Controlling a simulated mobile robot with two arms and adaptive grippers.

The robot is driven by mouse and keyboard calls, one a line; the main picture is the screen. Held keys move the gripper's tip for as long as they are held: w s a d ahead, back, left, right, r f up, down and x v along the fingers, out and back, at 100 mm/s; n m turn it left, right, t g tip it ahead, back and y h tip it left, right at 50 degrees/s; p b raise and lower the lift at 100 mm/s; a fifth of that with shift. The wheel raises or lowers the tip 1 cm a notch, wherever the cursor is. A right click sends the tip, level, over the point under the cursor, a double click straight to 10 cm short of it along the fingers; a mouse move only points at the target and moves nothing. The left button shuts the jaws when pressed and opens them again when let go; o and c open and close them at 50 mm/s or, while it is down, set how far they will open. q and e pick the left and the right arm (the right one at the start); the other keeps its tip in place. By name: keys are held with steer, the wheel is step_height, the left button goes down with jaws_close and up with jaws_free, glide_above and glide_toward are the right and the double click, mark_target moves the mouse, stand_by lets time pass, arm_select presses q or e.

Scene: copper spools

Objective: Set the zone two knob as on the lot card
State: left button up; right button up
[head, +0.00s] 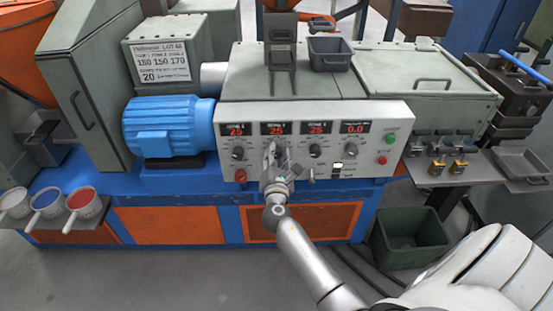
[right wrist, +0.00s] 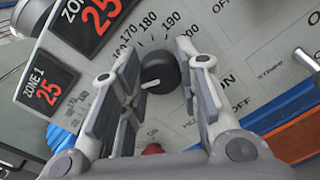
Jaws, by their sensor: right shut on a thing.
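The zone two knob (right wrist: 158,72) is black with a pale pointer mark and sits between the fingers of my right gripper (right wrist: 160,88) in the right wrist view. The gripper is shut on it. The pointer is turned toward the left in that view; scale numbers 170, 180 and 190 show above the knob. In the head view my right gripper (head: 275,155) is at the panel below the second display (head: 273,128) and hides the knob. The lot card (head: 163,61) on the grey box at upper left appears to read 150 150 170, with 20 below. My left gripper is not in view.
The zone one knob (head: 238,153) and zone three knob (head: 315,151) flank my gripper closely. A red knob (head: 240,176), a green button (head: 390,139) and a red button (head: 382,160) are on the same control panel (head: 405,115). A blue motor (head: 165,125) stands left.

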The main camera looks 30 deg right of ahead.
steer(key=shift+m, duration=0.6)
steer(key=shift+f, duration=0.1)
steer(key=o, duration=1)
steer(key=shift+o, duration=0.2)
steer(key=shift+a, duration=0.1)
steer(key=v, duration=1.2)
